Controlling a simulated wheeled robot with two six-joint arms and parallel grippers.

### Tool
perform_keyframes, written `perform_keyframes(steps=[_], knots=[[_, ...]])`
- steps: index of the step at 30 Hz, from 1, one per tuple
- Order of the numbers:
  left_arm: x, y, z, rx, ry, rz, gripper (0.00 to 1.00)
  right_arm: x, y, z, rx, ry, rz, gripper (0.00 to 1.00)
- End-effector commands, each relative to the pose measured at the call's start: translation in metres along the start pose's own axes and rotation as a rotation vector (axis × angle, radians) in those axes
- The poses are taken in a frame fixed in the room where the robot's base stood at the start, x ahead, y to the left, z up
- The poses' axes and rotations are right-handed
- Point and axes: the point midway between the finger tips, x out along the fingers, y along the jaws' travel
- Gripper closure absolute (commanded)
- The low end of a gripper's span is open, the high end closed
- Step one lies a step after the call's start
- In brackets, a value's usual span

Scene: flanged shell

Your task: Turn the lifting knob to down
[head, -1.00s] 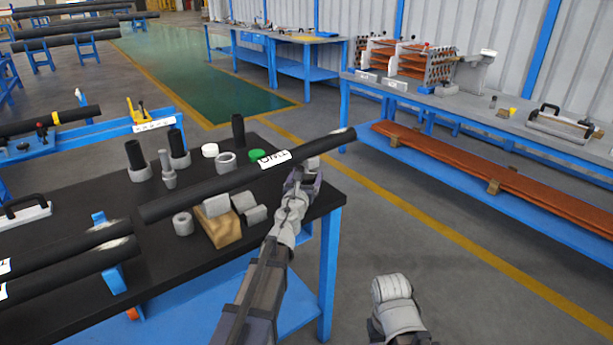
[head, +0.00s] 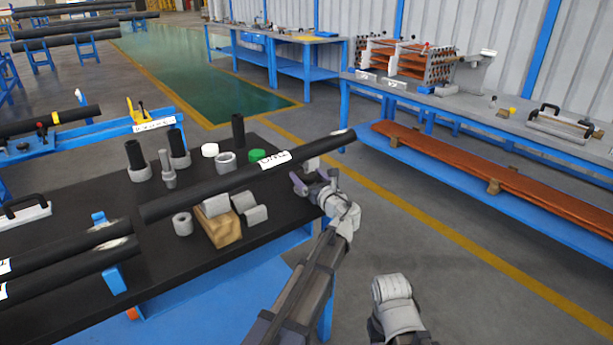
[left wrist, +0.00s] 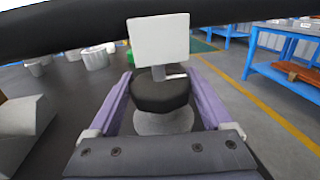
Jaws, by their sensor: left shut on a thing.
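The lifting knob (left wrist: 160,92), a round black cap on a grey base, sits between the purple fingers of my left gripper (left wrist: 158,100) in the left wrist view. The gripper is shut on it. In the head view my left gripper (head: 313,186) is at the table's right edge, under the right part of the labelled black pipe (head: 220,183). The knob is hard to make out there. My right gripper is not in view.
The black tabletop (head: 75,290) carries a wooden block (head: 222,230) under grey supports, a grey ring (head: 182,224), a green cap (head: 257,155) and several fittings. The pipe runs close above my left gripper. Open floor lies right of the table.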

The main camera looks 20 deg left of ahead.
Motion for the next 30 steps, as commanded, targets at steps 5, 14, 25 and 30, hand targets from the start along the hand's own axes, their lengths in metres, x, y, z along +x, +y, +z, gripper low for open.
perform_keyframes(steps=[5,14,25,30], knots=[[0.0028,-0.0066,0.0000,0.000,0.000,0.165,0.72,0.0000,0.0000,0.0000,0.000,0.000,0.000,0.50],[0.0039,-0.0069,0.0001,0.000,0.000,0.452,0.72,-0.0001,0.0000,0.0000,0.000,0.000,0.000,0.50],[0.0041,-0.0052,0.0001,0.000,0.000,0.783,0.72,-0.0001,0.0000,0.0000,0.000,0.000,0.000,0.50],[0.0037,-0.0039,0.0001,0.000,0.000,0.900,0.72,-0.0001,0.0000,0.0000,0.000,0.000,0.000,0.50]])
